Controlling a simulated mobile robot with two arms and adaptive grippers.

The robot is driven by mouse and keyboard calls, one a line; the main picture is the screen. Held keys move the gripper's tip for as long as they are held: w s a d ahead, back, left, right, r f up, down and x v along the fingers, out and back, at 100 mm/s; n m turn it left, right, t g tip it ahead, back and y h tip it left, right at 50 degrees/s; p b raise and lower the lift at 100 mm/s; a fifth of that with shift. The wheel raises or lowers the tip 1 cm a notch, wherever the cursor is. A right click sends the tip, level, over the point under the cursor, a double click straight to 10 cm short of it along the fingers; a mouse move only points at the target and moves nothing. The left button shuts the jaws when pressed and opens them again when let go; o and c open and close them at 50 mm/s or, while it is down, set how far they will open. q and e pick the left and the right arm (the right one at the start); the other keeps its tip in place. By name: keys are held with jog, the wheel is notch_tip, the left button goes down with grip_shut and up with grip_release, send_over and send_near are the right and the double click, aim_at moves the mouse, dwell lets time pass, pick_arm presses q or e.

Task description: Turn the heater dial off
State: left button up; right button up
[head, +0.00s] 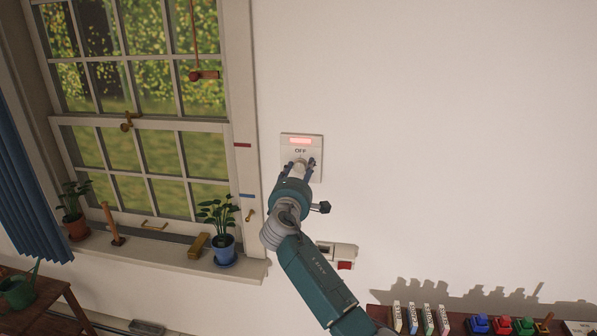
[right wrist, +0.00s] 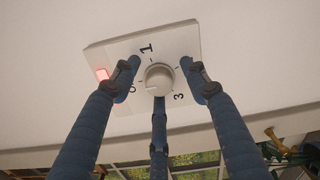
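The heater dial (right wrist: 159,74) is a round white knob on a square white wall plate (head: 315,149). The plate bears the word OFF and a lit red strip (head: 300,140). In the right wrist view the numbers 1 and 3 show around the knob, and the OFF label is partly hidden by a finger. My left gripper is out of view.
A window (head: 140,130) with a sill (head: 180,262) is to the left, with potted plants on the sill. A small wall fitting with a red switch (head: 344,265) is below the plate. A shelf at bottom right holds books and coloured items. The wall right of the plate is bare.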

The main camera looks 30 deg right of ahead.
jog(key=shift+d+r, duration=0.1)
jog(key=shift+s+a, duration=0.1)
jog(key=shift+a, duration=0.2)
jog(key=v, duration=1.1)
jog(key=shift+s, duration=0.4)
